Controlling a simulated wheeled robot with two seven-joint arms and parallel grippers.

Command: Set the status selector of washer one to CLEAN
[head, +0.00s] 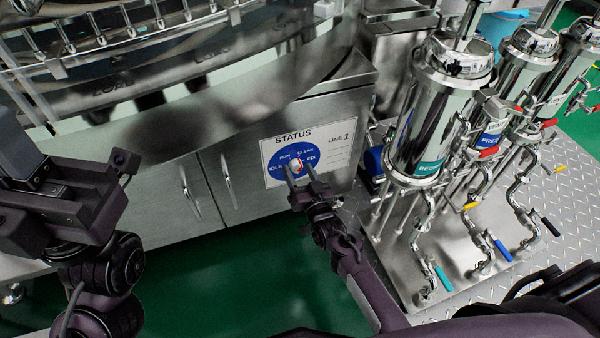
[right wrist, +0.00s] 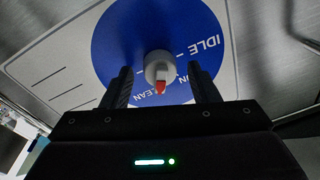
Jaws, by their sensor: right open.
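The status panel (head: 334,152) is a white plate with a blue dial (head: 276,155) on the steel cabinet front, marked STATUS and LINE 1. Labels IDLE, RUN, CLEAN and FIX surround its selector. The white selector knob (right wrist: 157,64) has a red pointer (right wrist: 160,87), which in the right wrist view points down, roughly between RUN and CLEAN; the exact setting is unclear. My right gripper (head: 299,174) is open at the dial. In the right wrist view its fingers (right wrist: 161,82) stand either side of the knob, with gaps. My left gripper (head: 112,190) is at the left, away from the panel; its jaws are unclear.
The steel washer (head: 230,95) curves above the cabinet. Two door handles (head: 187,190) project left of the panel. To the right stand steel filter housings (head: 432,110) with pipes and coloured valve levers on a metal base. Green floor (head: 230,280) lies open in front of the cabinet.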

